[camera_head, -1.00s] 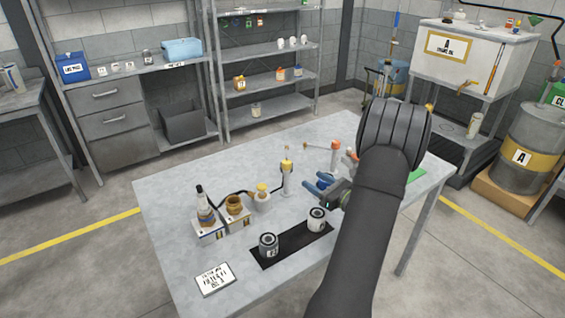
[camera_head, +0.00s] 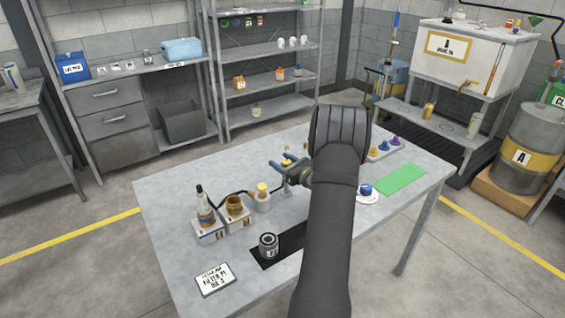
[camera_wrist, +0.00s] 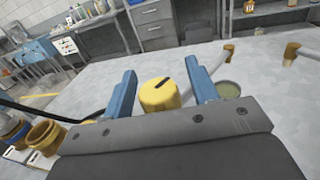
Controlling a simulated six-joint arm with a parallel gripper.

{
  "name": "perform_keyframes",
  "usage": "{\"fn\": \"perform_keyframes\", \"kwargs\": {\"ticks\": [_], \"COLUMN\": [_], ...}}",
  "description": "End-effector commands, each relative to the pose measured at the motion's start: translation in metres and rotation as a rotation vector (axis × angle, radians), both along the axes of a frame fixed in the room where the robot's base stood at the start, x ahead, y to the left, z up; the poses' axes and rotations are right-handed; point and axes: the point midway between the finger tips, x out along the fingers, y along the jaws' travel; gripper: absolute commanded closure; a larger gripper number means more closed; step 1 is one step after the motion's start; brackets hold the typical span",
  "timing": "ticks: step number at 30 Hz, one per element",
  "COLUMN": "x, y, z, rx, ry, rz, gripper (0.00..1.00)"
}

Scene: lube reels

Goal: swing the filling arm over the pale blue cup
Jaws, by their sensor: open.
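A small post with a yellow cap (camera_wrist: 160,95) stands between the two blue fingers of my gripper (camera_wrist: 163,92) in the wrist view. The fingers are apart, with gaps to the cap on both sides. A round vessel with greenish contents (camera_wrist: 228,90) is partly behind the right finger. I cannot make out a pale blue cup for certain.
A black-and-white can (camera_head: 268,245) stands on the dark mat (camera_head: 290,241). A green mat (camera_head: 401,179) and a blue item (camera_head: 365,188) lie right. My arm hides the table's middle.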

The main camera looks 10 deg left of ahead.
Motion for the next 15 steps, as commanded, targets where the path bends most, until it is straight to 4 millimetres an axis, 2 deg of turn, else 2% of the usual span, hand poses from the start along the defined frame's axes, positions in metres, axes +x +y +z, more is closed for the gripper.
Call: {"fn": "perform_keyframes", "kwargs": {"ticks": [5,13,15], "x": [-0.0001,-0.0002,-0.0002], "y": [0.0001,-0.0001,-0.0001], "z": [0.0,0.0001,0.0001], "rx": [0.0,0.0,0.0], "ry": [0.0,0.0,0.0], "rz": [0.0,0.001,0.001], "gripper": [0.47,0.98,1.0]}}
